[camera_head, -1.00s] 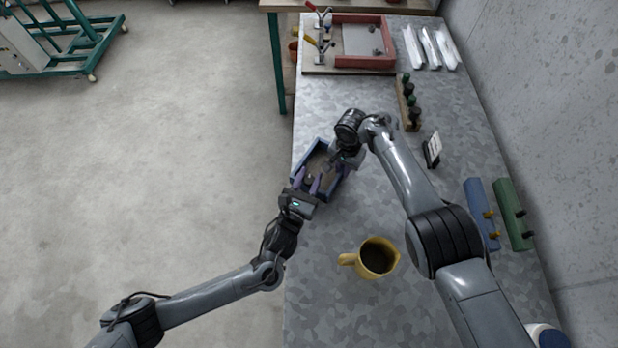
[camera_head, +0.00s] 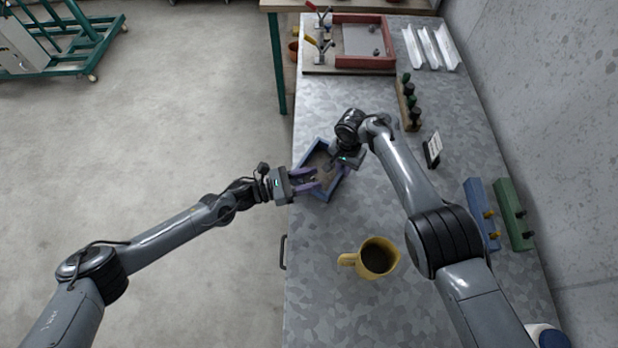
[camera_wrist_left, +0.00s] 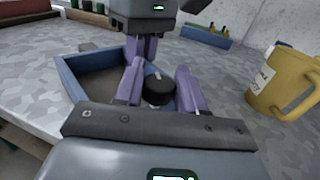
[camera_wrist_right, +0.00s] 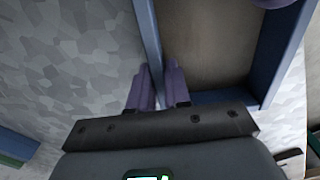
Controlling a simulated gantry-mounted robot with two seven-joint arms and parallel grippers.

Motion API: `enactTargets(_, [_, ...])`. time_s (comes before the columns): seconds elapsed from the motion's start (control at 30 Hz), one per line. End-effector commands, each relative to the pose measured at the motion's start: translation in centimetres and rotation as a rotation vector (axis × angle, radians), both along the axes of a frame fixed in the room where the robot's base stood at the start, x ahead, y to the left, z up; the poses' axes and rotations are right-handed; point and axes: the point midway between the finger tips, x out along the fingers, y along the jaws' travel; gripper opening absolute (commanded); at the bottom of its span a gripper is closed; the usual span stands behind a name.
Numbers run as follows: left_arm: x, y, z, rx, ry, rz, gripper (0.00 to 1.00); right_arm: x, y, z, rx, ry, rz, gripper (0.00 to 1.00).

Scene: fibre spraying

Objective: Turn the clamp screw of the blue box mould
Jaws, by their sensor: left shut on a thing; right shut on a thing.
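The blue box mould (camera_head: 338,187) lies open on the grey bench near its left edge, set at an angle. In the left wrist view its blue wall (camera_wrist_left: 75,80) and brownish inside show. My left gripper (camera_head: 318,180) reaches in from the left. In the left wrist view, the black clamp screw knob (camera_wrist_left: 159,90) with a white mark sits between its purple fingers, which are shut on it. My right gripper (camera_wrist_right: 158,88) is shut on a blue wall of the mould. Its fingertips also show behind the knob. The screw's shaft is hidden.
A yellow mug (camera_head: 376,257) stands on the bench below the mould. A red-framed mould (camera_head: 364,62) with toggle clamps is at the far end. A rack of dark knobs (camera_head: 408,100), a small sign (camera_head: 432,150) and blue and green bars (camera_head: 512,215) stand to the right.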

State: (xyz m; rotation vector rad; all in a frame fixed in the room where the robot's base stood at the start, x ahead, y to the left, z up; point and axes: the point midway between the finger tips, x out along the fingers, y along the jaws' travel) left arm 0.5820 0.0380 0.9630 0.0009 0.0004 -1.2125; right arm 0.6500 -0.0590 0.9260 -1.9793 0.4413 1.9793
Motion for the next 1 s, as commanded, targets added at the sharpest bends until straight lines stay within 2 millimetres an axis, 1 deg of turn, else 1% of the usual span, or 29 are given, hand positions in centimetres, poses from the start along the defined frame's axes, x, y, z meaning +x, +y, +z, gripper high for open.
enactTargets(0.2, [0.03, -0.27, 0.08, -0.002, -0.002, -0.141, 0.09, -0.03, 0.26, 0.04, 0.004, -0.001, 0.003, 0.00])
enactTargets(0.4, [-0.08, -0.28, 0.01, -0.001, 0.001, -0.216, 0.09, -0.03, 0.30, 0.06, 0.004, -0.001, 0.004, 0.00])
enactTargets(0.6, [-0.10, -0.21, 0.06, -0.001, 0.001, -0.246, 0.09, -0.04, 0.33, 0.07, 0.005, -0.001, 0.004, 0.00])
enactTargets(0.97, [-0.13, -0.23, 0.10, -0.003, 0.000, -0.250, 0.09, -0.02, 0.34, 0.08, 0.005, -0.001, 0.003, 0.00])
enactTargets(1.0, [-0.12, -0.23, 0.10, -0.003, 0.000, -0.250, 0.41, -0.02, 0.34, 0.08, 0.005, -0.001, 0.003, 0.00])
